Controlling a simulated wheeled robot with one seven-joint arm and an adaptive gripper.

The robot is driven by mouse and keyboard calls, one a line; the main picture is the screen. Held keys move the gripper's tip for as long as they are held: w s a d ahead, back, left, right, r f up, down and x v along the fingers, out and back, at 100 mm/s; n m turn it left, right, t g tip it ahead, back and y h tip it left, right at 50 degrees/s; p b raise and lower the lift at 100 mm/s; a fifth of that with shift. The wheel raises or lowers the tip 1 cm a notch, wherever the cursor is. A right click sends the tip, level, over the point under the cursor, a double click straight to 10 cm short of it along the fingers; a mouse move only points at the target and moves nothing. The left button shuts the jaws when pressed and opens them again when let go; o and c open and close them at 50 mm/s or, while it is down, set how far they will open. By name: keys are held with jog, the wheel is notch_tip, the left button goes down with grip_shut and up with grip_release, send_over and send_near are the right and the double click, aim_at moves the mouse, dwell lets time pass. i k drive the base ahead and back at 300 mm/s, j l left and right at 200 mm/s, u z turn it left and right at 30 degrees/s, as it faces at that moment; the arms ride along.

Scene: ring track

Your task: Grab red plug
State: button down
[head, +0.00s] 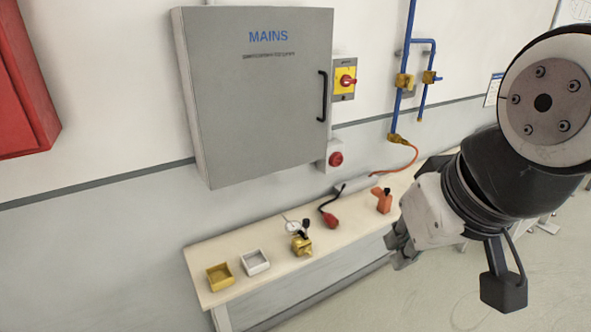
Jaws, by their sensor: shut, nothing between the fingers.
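A red plug (331,220) with a dark cable lies on the wooden bench (225,249), near its middle. The cable runs up and back from it. My gripper (402,261) hangs in front of the bench's right part, to the right of and lower in the picture than the plug. It points down and to the left, is shut and empty, and is apart from the plug. My wrist hides part of the bench's right end.
The bench also holds a yellow tray (220,278), a white tray (255,262), a brass-coloured piece (301,245) and an orange device (383,201). A grey MAINS cabinet (255,110) hangs above. Blue pipes (404,60) run down the wall. The floor before the bench is clear.

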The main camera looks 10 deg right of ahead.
aim_at(332, 223)
jog(key=z, duration=0.2)
jog(key=i+l+z, duration=0.15)
jog(key=i, duration=0.35)
jog(key=i+l+z, duration=0.15)
jog(key=i, duration=0.4)
jog(key=l, duration=0.1)
